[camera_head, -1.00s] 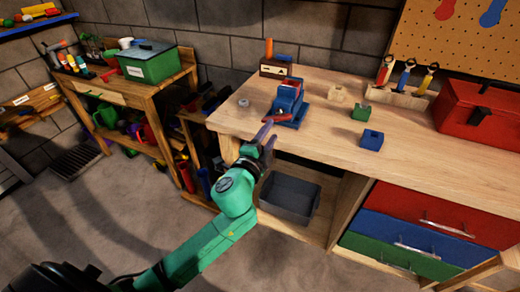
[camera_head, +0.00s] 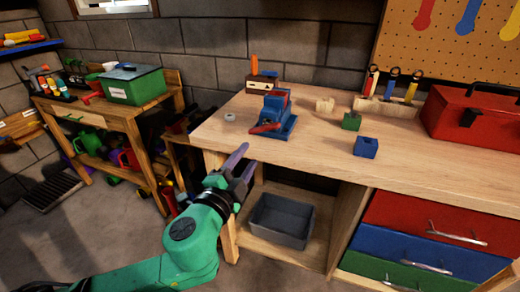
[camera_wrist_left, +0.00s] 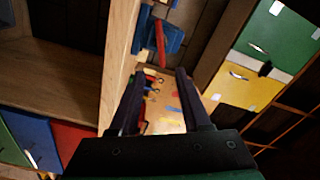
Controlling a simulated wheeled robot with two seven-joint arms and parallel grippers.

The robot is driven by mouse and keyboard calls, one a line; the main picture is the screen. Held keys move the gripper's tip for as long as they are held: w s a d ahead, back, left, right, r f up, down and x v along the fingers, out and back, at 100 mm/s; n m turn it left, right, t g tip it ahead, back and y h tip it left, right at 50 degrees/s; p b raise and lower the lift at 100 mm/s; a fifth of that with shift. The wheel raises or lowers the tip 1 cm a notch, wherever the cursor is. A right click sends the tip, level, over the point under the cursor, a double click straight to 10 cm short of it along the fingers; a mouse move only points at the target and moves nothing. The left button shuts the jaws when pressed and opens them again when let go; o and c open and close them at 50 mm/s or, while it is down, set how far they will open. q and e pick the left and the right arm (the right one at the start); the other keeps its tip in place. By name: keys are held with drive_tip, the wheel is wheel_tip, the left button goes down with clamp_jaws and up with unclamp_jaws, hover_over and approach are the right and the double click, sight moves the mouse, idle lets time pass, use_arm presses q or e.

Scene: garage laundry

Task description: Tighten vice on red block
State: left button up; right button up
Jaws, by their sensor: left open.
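The blue vice (camera_head: 277,121) stands near the left front corner of the wooden workbench, with its red handle (camera_head: 265,128) toward the front edge. A red part shows at the top of its jaws; I cannot tell clearly whether this is the red block. My left gripper (camera_head: 243,160) is open and empty, in front of the bench edge, below and left of the handle and apart from it. In the left wrist view, the open fingers (camera_wrist_left: 160,88) point toward the blue vice (camera_wrist_left: 173,39) and its red handle (camera_wrist_left: 160,43). My right gripper is not in view.
Green (camera_head: 351,121) and blue (camera_head: 366,146) blocks stand right of the vice. A small pale ring (camera_head: 230,117) lies left of it. A red toolbox (camera_head: 478,118) stands at the right. A grey bin (camera_head: 282,219) sits on the lower shelf. The bench edge (camera_head: 209,151) is close to my gripper.

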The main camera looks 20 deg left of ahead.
sight(263, 130)
use_arm(q)
drive_tip(key=w+p, duration=0.2)
drive_tip(key=w, duration=1.2)
drive_tip(key=shift+w+d, duration=0.15)
drive_tip(key=shift+w, duration=0.1)
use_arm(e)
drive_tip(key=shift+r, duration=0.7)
use_arm(q)
clamp_jaws()
drive_tip(key=shift+m+p, duration=0.4)
drive_tip(key=shift+p, duration=0.25)
drive_tip(key=shift+f+m, duration=0.1)
drive_tip(key=shift+m, duration=0.3)
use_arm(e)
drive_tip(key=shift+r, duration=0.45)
